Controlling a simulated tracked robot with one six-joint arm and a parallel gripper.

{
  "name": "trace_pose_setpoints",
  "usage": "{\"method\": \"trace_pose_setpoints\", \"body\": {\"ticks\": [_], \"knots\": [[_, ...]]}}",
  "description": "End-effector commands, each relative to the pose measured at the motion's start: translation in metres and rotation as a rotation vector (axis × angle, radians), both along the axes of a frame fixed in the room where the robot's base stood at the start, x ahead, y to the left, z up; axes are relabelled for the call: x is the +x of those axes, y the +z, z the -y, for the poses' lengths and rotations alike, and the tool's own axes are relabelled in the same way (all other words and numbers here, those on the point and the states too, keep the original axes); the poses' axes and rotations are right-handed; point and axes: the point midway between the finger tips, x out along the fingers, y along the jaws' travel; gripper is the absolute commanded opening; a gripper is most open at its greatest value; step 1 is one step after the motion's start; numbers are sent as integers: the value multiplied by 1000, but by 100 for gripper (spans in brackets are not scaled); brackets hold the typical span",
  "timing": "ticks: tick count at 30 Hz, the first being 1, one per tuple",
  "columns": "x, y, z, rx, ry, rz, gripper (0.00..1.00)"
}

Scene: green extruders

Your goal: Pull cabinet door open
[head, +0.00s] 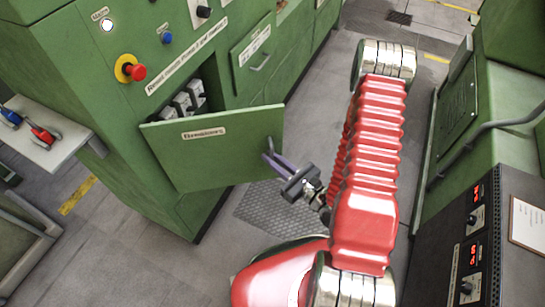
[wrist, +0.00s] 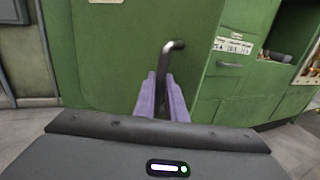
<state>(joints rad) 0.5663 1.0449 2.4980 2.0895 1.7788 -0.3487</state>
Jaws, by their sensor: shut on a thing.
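The green cabinet door (head: 215,150) with a "Breakers" label stands partly open in the head view, swung out from the green cabinet (head: 110,120). Breakers (head: 188,100) show in the opening behind it. My gripper (head: 270,158) is at the door's right edge, its purple fingers shut on the door handle. In the wrist view the green door (wrist: 125,50) fills the middle, and the dark metal handle (wrist: 172,47) rises between the purple fingers of my gripper (wrist: 163,92). The lower part of the handle is hidden by the fingers.
A second, closed green panel with a handle (head: 260,62) is further along the cabinet. A red emergency button (head: 138,72) sits above the opening. A grey side table (head: 45,140) is at left. Green machinery with a rail (head: 485,125) stands close at right. Grey floor (head: 130,250) lies clear in front.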

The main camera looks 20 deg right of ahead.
Motion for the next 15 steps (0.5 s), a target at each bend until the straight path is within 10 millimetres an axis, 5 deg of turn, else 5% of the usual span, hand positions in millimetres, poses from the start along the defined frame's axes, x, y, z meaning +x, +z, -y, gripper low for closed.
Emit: {"method": "trace_pose_setpoints", "body": {"ticks": [7, 9, 15], "knots": [[-1, -1, -5, -1, 15, -2, 0], [0, -1, -6, -1, 16, -2, 14], [0, -1, -5, 0, 14, -1, 18]]}}
